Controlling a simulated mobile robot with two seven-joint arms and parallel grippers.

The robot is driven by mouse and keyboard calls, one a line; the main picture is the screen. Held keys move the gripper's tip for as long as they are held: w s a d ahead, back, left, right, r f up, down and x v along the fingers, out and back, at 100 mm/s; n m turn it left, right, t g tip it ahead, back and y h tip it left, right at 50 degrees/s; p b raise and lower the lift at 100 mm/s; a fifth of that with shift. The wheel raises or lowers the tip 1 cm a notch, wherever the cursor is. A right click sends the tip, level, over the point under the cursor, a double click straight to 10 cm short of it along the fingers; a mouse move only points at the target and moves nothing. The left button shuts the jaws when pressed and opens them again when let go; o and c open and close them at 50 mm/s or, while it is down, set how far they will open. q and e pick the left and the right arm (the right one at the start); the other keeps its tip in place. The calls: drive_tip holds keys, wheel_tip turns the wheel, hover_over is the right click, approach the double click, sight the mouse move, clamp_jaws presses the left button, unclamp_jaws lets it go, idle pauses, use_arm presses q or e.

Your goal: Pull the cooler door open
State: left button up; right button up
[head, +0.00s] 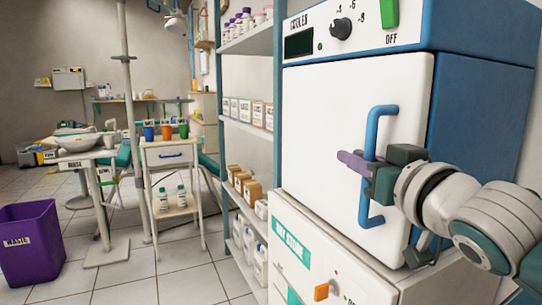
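The cooler (485,110) stands at the right with a blue side and a white door (325,130). The door looks shut. A blue upright bar handle (374,215) is on the right part of the door. My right gripper (362,165) reaches in from the right and is at the middle of the handle. Its purple fingertips cross the bar and hide part of it. The fingers overlap in this view, so I cannot tell whether they are closed on the bar. My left gripper is not in view.
A white cabinet (350,280) labelled as a dry store is under the cooler. A shelf rack (248,42) with bottles and boxes stands close to its left. A small trolley (172,158), a purple waste bin (28,255) and open tiled floor (175,275) are further left.

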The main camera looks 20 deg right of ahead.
clamp_jaws()
idle(1.1)
